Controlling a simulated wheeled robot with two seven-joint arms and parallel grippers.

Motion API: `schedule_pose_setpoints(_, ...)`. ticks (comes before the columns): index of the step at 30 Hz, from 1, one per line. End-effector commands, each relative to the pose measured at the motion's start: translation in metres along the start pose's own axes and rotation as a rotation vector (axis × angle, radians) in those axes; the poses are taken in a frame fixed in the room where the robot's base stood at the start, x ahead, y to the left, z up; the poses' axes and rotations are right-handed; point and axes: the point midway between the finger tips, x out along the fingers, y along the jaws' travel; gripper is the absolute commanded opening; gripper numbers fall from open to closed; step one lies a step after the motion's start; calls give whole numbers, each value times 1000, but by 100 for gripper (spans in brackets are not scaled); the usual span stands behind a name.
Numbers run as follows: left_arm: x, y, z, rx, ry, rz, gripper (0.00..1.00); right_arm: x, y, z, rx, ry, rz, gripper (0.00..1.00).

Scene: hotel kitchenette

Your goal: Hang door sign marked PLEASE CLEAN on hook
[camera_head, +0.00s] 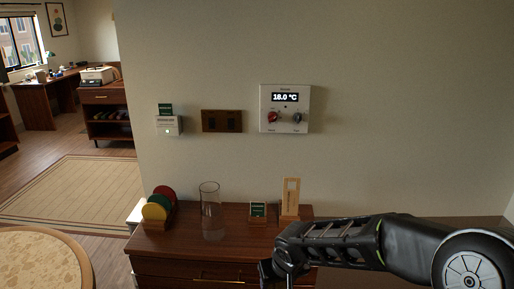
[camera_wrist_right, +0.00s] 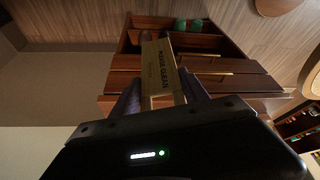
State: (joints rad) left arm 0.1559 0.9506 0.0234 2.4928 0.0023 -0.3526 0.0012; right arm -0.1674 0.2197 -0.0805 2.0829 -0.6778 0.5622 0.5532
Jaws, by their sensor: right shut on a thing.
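My right gripper (camera_head: 272,272) comes in from the right, low in front of the dresser in the head view. In the right wrist view it (camera_wrist_right: 161,88) is shut on a tan door sign (camera_wrist_right: 160,68) with dark lettering; the word CLEAN is legible. The sign sticks out beyond the fingers, clear of the gripper body. In the head view the held sign cannot be made out. Another pale wooden sign (camera_head: 291,196) with a slot near its top stands upright on the dresser. No hook can be made out. My left gripper is not in view.
The dresser (camera_head: 240,250) carries colored coasters (camera_head: 157,206), a clear glass vase (camera_head: 211,210) and a small green card stand (camera_head: 258,211). The wall above holds a white card box (camera_head: 167,126), a brown plate (camera_head: 221,121) and a thermostat (camera_head: 285,108). The wall to their right is bare.

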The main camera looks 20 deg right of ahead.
Motion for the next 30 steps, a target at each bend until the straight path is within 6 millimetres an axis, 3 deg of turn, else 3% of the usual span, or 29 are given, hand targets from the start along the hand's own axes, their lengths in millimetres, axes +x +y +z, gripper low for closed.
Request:
schedule_pose_setpoints(1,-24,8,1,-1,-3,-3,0,-26,0,-11,0,2,0,13)
schedule_pose_setpoints(6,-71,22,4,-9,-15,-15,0,-75,0,-31,0,1,0,13)
schedule_pose_setpoints(12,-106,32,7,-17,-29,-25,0,-113,0,-47,0,1,0,13)
schedule_pose_setpoints(30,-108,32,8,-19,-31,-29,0,-116,0,-48,0,1,0,13)
